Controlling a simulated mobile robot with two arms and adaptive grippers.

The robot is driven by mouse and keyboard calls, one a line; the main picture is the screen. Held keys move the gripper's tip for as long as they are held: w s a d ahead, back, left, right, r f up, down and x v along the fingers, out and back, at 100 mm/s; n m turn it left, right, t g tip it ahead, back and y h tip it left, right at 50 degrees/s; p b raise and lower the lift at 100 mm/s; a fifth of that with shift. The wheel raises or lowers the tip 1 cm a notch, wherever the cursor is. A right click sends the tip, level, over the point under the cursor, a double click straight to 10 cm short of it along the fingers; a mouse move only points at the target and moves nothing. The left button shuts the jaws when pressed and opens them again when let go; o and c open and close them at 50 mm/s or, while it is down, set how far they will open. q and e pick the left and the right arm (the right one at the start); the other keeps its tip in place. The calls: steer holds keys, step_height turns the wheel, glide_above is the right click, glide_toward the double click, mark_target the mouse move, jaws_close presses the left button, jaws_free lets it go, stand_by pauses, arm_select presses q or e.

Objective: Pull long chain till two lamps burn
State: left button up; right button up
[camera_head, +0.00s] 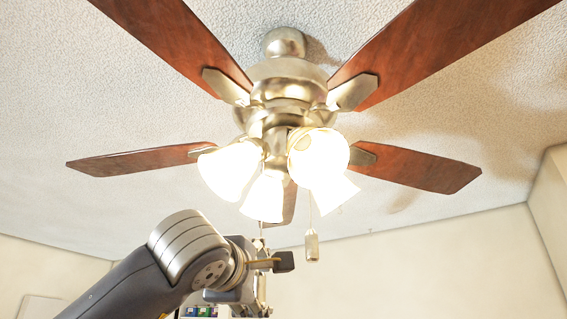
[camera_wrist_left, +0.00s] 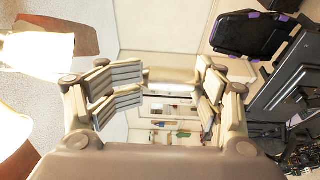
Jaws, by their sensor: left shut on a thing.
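A ceiling fan (camera_head: 285,92) carries several glass lamp shades, and all that I see look bright white, among them the left shade (camera_head: 228,170) and the middle shade (camera_head: 264,196). One thin pull chain (camera_head: 261,229) runs down to my left gripper (camera_head: 268,263). In the left wrist view my left gripper (camera_wrist_left: 168,88) is shut on a pale metallic chain pull (camera_wrist_left: 172,75) between its fingers. A second chain with a metal pull (camera_head: 312,247) hangs free just right of the gripper. My right gripper is not in view.
Dark wooden fan blades (camera_head: 425,168) spread out above the gripper. The wrist view also shows a black and purple chair (camera_wrist_left: 247,35) and a dark desk (camera_wrist_left: 290,75) below. The air right of the free pull is clear.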

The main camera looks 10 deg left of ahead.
arm_select(q)
steer(key=shift+w+f, duration=0.1)
steer(key=shift+f, duration=0.3)
steer(key=shift+r+p, duration=0.55)
steer(key=shift+r, duration=0.3)
steer(key=shift+c, duration=0.6)
steer(key=shift+o, duration=0.7)
steer(key=shift+w, duration=0.1)
